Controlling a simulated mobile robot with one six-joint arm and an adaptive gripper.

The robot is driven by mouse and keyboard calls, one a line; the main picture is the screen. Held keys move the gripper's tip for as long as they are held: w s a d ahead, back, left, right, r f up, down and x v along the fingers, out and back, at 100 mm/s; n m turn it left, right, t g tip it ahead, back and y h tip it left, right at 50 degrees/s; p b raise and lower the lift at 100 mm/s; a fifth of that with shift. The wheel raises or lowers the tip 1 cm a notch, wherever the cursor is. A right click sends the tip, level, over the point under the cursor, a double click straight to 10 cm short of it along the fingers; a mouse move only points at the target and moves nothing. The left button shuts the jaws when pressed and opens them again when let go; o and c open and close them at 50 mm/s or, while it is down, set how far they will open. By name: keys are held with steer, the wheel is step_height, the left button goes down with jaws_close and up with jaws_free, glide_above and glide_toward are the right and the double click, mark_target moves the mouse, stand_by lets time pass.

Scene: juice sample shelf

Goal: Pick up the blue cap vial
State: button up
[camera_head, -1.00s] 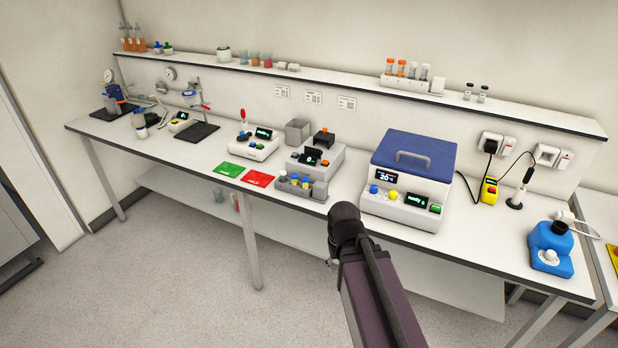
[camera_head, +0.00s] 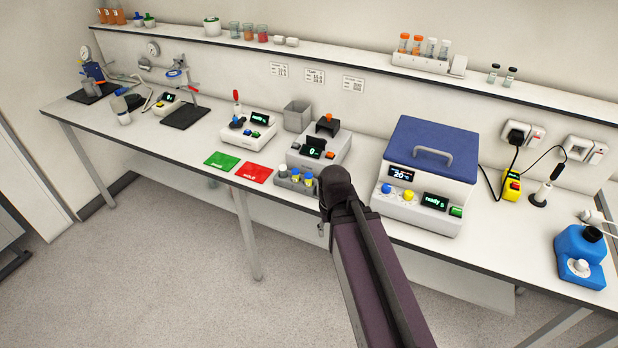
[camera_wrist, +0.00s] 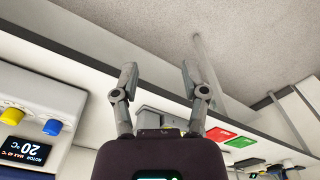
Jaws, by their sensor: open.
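A small grey vial rack (camera_head: 281,183) stands at the front edge of the bench and holds several vials with coloured caps. One vial in it seems to have a blue cap (camera_head: 309,181), but the caps are tiny and hard to tell apart. My arm covers the rack's right end in the head view. My gripper (camera_wrist: 157,72) is open and empty in the wrist view, its two fingers apart with floor and bench edge beyond.
A grey device (camera_head: 322,148) stands behind the rack. A blue-lidded machine (camera_head: 430,150) stands to its right. Green (camera_head: 221,160) and red (camera_head: 254,173) mats lie to its left. A wall shelf (camera_head: 330,62) runs above. Open floor lies in front of the bench.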

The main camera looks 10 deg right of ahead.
stand_by(0.3)
steer(key=o, duration=0.3)
steer(key=shift+w, duration=0.1)
steer(key=shift+o, duration=0.3)
steer(key=shift+w+r, duration=0.15)
steer(key=shift+w, duration=0.1)
step_height(320, 180, up, 8)
steer(key=n+p, duration=0.2)
steer(key=p, duration=0.6)
glide_above(309, 175)
steer(key=shift+w, duration=0.2)
steer(key=shift+f, duration=0.2)
step_height(309, 175, down, 8)
steer(key=b, duration=0.8)
steer(key=shift+f+b, duration=0.25)
steer(key=shift+b, duration=0.1)
steer(key=shift+f, duration=0.1)
steer(key=shift+s+f+b, duration=0.1)
steer(key=shift+f+b, duration=2.4)
steer(key=shift+b, duration=0.05)
